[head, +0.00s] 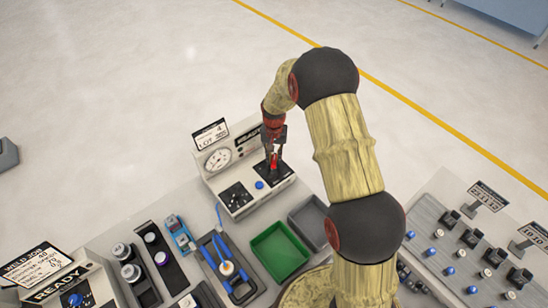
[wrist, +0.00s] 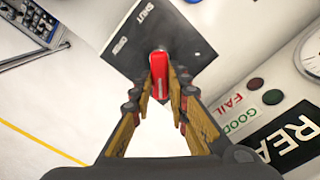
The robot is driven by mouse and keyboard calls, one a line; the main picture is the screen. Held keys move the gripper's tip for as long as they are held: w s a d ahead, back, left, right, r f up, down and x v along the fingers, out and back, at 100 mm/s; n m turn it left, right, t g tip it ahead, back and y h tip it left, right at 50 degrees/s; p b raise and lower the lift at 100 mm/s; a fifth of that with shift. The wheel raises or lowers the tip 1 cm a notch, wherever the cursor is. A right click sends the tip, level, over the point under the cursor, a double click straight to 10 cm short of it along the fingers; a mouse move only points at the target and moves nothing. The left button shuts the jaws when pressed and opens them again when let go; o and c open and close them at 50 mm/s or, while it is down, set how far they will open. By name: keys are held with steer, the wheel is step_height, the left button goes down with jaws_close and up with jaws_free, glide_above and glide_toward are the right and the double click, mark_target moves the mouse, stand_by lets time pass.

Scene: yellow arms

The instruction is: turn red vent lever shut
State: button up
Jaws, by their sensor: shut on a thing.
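The red vent lever (wrist: 159,75) stands on a dark plate (wrist: 120,50) with small white lettering, one word of which reads SHUT, in the wrist view. In the head view the lever (head: 274,162) is a small red patch on the right part of the white gauge box (head: 237,199). My gripper (wrist: 165,78) is shut on the lever, with a finger on each side of it. In the head view my gripper (head: 273,155) comes down onto it from above. The fingers hide part of the lever's base, and I cannot tell its exact angle against the markings.
The box carries a round gauge (head: 218,159), a sign (head: 211,134) and a blue button (head: 259,185). A green tray (head: 279,252), a grey tray (head: 310,222) and a dark tray with blue-handled pliers (head: 223,262) lie in front. A button panel (head: 455,245) stands at right.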

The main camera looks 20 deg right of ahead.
mark_target(268, 169)
jaws_close()
steer(key=shift+n, duration=0.3)
steer(key=n, duration=0.1)
steer(key=n+b, duration=0.1)
steer(key=n, duration=0.1)
steer(key=shift+w+a, duration=0.1)
steer(key=shift+a, duration=0.3)
steer(key=n, duration=0.3)
steer(key=a+n, duration=0.1)
steer(key=n, duration=0.1)
steer(key=shift+n+b, duration=0.35)
steer(key=shift+n, duration=0.05)
steer(key=n, duration=0.4)
steer(key=shift+s+a, duration=0.35)
steer(key=n, duration=0.4)
steer(key=shift+s+a+b, duration=0.2)
steer(key=shift+s+b, duration=0.1)
steer(key=shift+b, duration=0.05)
steer(key=shift+n, duration=0.5)
steer(key=o, duration=0.7)
jaws_free()
